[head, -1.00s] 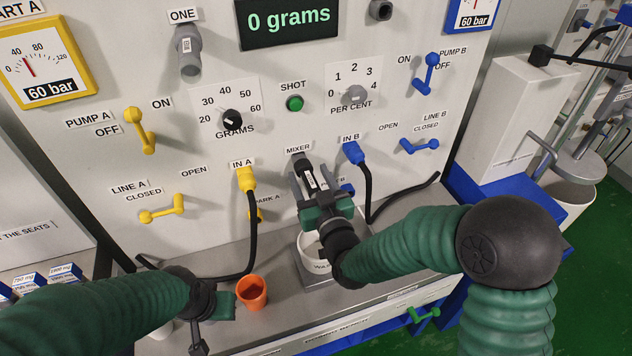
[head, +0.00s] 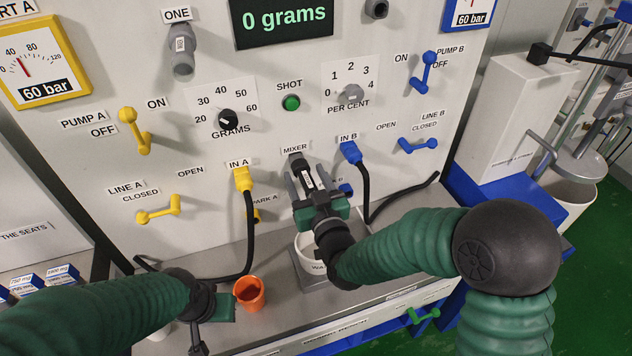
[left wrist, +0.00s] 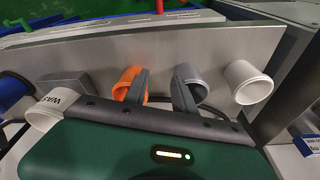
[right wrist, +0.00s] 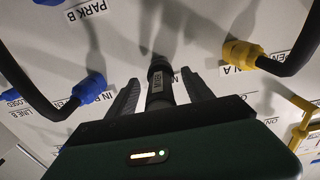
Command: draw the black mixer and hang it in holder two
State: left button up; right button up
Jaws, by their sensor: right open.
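The black mixer (right wrist: 164,84) hangs in the MIXER port of the panel, a dark tube with a white label; it also shows in the head view (head: 308,180). My right gripper (right wrist: 160,92) is open with one finger on each side of the mixer, apart from it; the head view shows it there too (head: 307,181). A grey holder (head: 377,9) sits at the top of the panel, its label out of view. My left gripper (left wrist: 161,90) is open and empty near the orange cup (left wrist: 131,80) and the grey cup (left wrist: 190,85).
The yellow IN A plug (head: 242,179) and blue IN B plug (head: 351,152) with black hoses flank the mixer. A white cup (head: 312,265) stands below my right gripper. Holder ONE (head: 182,58) carries a grey labelled part. Another white cup (left wrist: 247,82) stands beside the grey cup.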

aim_at(309, 194)
jog(key=shift+a+r, duration=0.4)
jog(key=shift+a, duration=0.2)
grip_shut()
pick_arm(q)
jog(key=shift+a, duration=0.1)
pick_arm(e)
jog(key=shift+s+f, duration=0.35)
jog(key=shift+f, duration=0.2)
jog(key=shift+s+f, duration=0.15)
jog(key=shift+s, duration=0.1)
jog(key=shift+b+v, duration=0.3)
jog(key=shift+v, duration=0.9)
jog(key=shift+s+d, duration=0.3)
jog(key=shift+s, duration=0.15)
pick_arm(q)
jog(key=shift+w+a+f, duration=0.45)
jog(key=shift+a+f, duration=0.2)
jog(key=shift+f, duration=0.1)
pick_arm(e)
jog(key=shift+d, duration=0.3)
